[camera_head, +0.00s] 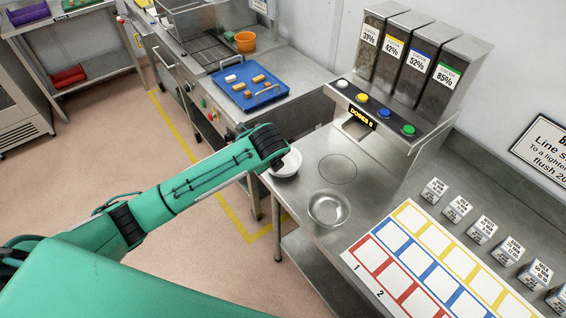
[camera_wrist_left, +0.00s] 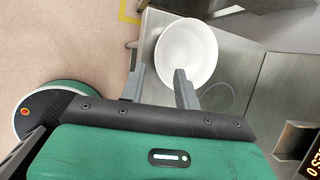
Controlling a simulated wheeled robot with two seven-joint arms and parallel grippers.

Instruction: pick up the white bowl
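The white bowl (camera_head: 287,164) sits on the steel counter near its left edge, partly hidden by my left wrist in the head view. It shows almost whole in the left wrist view (camera_wrist_left: 187,50), upright and empty. My left gripper (camera_wrist_left: 159,76) is open, its two grey fingers apart. Its right fingertip overlaps the bowl's lower rim in the picture, and its left fingertip is outside the bowl. Part of the rim shows in the gap between them; I cannot tell whether either finger touches it. In the head view the fingers are hidden behind the wrist. My right gripper is not in view.
A glass bowl (camera_head: 329,208) stands right of the white bowl, near a marked circle (camera_head: 338,169). A dispenser (camera_head: 380,115) with several hoppers stands behind. A coloured grid mat (camera_head: 408,228) and several labelled cubes (camera_head: 482,229) lie right. A blue tray (camera_head: 250,88) sits on the far counter.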

